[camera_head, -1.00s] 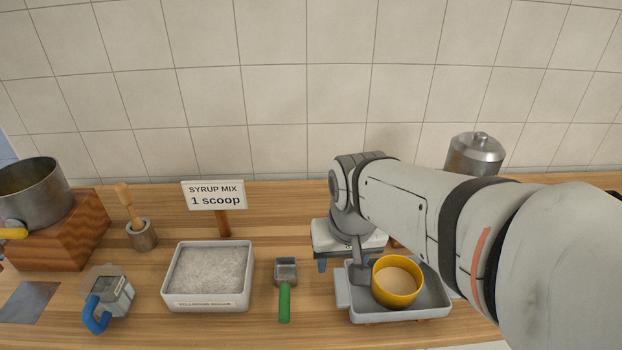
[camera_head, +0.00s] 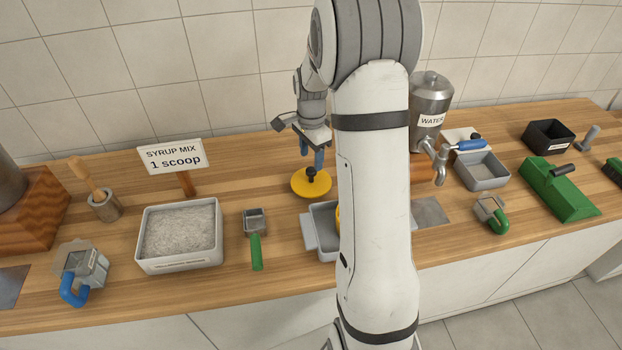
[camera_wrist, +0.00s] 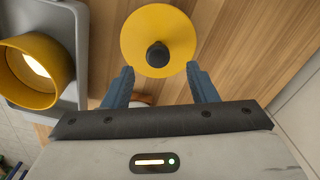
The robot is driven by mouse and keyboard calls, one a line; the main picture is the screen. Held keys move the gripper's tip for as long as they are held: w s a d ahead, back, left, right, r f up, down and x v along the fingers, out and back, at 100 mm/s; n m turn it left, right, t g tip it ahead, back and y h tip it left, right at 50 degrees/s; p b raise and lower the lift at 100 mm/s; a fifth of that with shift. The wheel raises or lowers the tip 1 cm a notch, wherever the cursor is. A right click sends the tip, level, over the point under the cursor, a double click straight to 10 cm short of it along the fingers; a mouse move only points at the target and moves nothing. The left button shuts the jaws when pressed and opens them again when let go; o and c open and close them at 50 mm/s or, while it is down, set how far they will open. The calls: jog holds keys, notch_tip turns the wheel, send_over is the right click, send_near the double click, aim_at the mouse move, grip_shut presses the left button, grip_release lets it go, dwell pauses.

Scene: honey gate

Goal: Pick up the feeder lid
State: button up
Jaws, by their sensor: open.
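The feeder lid is a flat yellow disc (camera_head: 311,184) with a black knob on top, lying on the wooden counter. In the wrist view the lid (camera_wrist: 178,38) is ahead of my fingers, its knob roughly between their lines. My gripper (camera_wrist: 160,75) is open and empty, with its blue fingers apart. In the head view my gripper (camera_head: 314,165) points down just above the lid's knob. The yellow feeder cup (camera_wrist: 32,70) stands in a grey tray (camera_wrist: 62,22) beside the lid; in the head view my arm mostly hides it.
A green-handled scoop (camera_head: 255,238) and a white sugar tub (camera_head: 180,236) lie to the left. A sign (camera_head: 173,156) stands behind the tub. A steel water dispenser (camera_head: 430,105) stands right of my arm. Bare counter surrounds the lid on its left.

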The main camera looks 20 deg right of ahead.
aim_at(311, 169)
notch_tip(311, 169, down, 6)
jog(key=shift+s+a+f+p, duration=0.1)
jog(key=shift+s+p, duration=0.05)
jog(key=shift+p, duration=0.3)
jog(key=shift+c, duration=0.3)
jog(key=c, duration=1)
